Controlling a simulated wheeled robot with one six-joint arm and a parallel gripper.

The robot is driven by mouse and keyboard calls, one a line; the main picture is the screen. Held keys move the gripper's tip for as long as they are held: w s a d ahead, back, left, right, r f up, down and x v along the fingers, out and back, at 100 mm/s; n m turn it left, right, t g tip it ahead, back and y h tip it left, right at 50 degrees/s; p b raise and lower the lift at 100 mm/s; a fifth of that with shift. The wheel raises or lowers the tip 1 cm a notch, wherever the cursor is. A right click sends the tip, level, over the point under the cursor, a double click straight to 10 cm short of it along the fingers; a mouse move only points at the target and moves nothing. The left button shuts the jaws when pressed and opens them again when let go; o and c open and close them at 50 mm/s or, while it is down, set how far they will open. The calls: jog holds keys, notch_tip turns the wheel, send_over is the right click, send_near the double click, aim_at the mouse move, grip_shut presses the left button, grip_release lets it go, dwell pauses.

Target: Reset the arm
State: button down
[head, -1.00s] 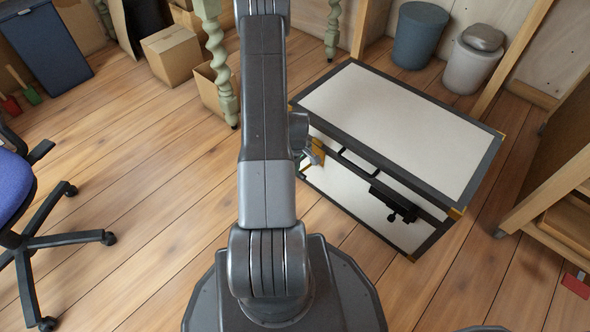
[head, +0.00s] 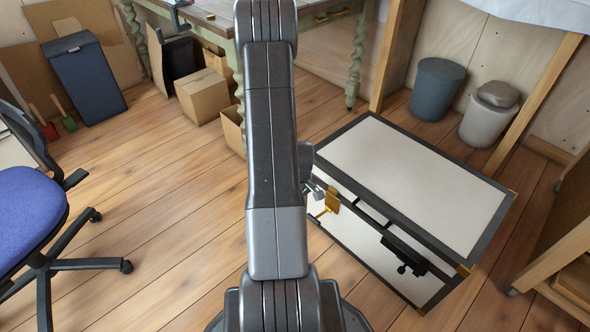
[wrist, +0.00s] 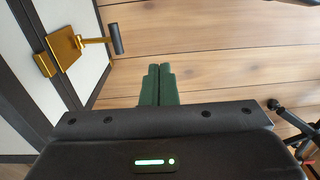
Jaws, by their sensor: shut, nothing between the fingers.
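My gripper shows in the wrist view, its two dark green fingers (wrist: 158,84) pressed together with nothing between them. They are over the plank floor, to the right of the white chest. In the head view my arm rises through the middle of the picture and its fingers are hidden. The white chest (head: 415,172) with dark edging stands right of my arm, lid closed. Its brass latch (head: 331,200) is on the front face; the latch also shows in the wrist view (wrist: 64,48), with a lever and dark grip beside it, apart from my fingers.
A blue office chair (head: 30,208) stands at the left. Cardboard boxes (head: 202,96) and a green-legged table (head: 352,75) are behind. Two bins (head: 437,88) stand beyond the chest, and a wooden frame (head: 555,255) is at the right. Floor between chair and arm is clear.

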jog(key=shift+f, duration=0.1)
jog(key=w+d+f+b, duration=0.2)
jog(key=f+b, duration=0.1)
jog(key=f, duration=0.4)
jog(key=w+d+f+b, duration=0.1)
jog(key=d+f+b, duration=0.1)
jog(key=f, duration=0.4)
jog(key=shift+w+d+f+b, duration=0.35)
jog(key=shift+w+d+b, duration=0.05)
jog(key=shift+d, duration=0.1)
jog(key=shift+r, duration=0.1)
